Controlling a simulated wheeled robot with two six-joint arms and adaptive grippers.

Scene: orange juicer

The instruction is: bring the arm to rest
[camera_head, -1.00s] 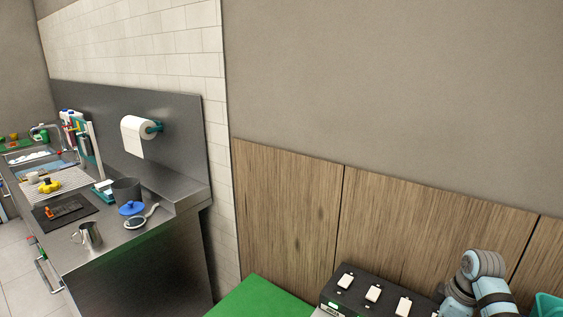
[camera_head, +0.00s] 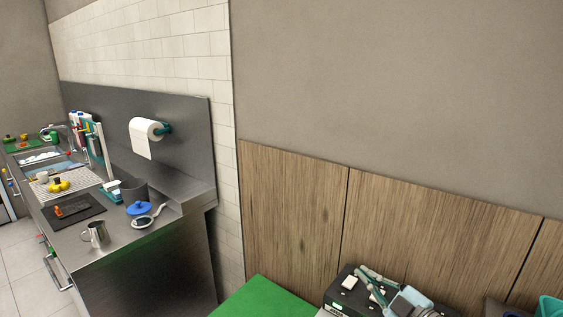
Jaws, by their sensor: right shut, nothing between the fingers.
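My right gripper (camera_head: 374,280) shows at the bottom right of the head view, in front of the dark box with white switches (camera_head: 349,283). It is shut with nothing held, and its fingers point toward the upper left. It covers part of the box; I cannot tell whether it touches it. Part of my right arm shows at the bottom edge. My left gripper is out of view.
A green surface (camera_head: 262,299) lies left of the box. A teal container (camera_head: 550,307) stands at the far right. At left, a steel counter holds a metal jug (camera_head: 95,234), a blue-lidded item (camera_head: 139,208) and a sink. Wood panels (camera_head: 295,215) line the wall behind.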

